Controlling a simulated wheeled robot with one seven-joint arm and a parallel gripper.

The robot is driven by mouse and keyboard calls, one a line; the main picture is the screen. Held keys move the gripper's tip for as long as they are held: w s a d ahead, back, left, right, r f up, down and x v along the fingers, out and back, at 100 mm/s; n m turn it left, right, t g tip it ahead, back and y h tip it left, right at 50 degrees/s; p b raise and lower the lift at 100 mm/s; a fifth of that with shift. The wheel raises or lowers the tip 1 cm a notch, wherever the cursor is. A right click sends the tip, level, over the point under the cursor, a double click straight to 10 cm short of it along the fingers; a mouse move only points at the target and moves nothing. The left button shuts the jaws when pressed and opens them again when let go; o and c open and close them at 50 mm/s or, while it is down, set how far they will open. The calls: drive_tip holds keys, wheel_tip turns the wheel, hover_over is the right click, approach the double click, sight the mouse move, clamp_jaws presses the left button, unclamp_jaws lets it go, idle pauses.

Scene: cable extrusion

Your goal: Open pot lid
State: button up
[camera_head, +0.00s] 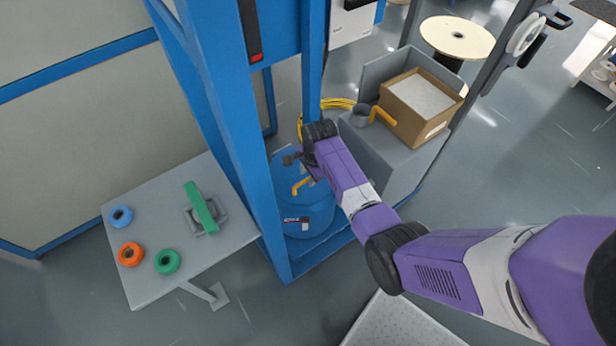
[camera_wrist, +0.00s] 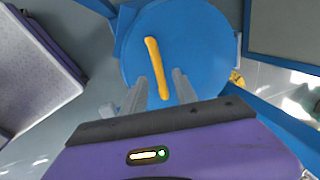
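The blue pot (camera_head: 306,216) stands inside the blue frame, and its round blue lid (camera_wrist: 195,45) fills the upper middle of the wrist view. A yellow bar handle (camera_wrist: 157,68) runs across the lid; part of the yellow handle (camera_head: 301,186) also shows in the head view. My gripper (camera_wrist: 158,80) is over the lid with its two grey fingers apart. The handle's near end lies between the fingers in the wrist view. I cannot tell the height gap between fingertips and handle. In the head view my arm hides part of the lid.
Blue frame posts (camera_head: 232,150) stand close around the pot. A grey table (camera_head: 150,270) at left holds tape rolls (camera_head: 131,254) and a green bar (camera_head: 200,206). A grey bin unit at right holds a cardboard box (camera_head: 418,110) and a scoop with a yellow handle (camera_head: 384,117).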

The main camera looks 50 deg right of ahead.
drive_tip(key=shift+w+f, duration=0.15)
drive_tip(key=shift+f, duration=0.55)
clamp_jaws()
idle(1.0)
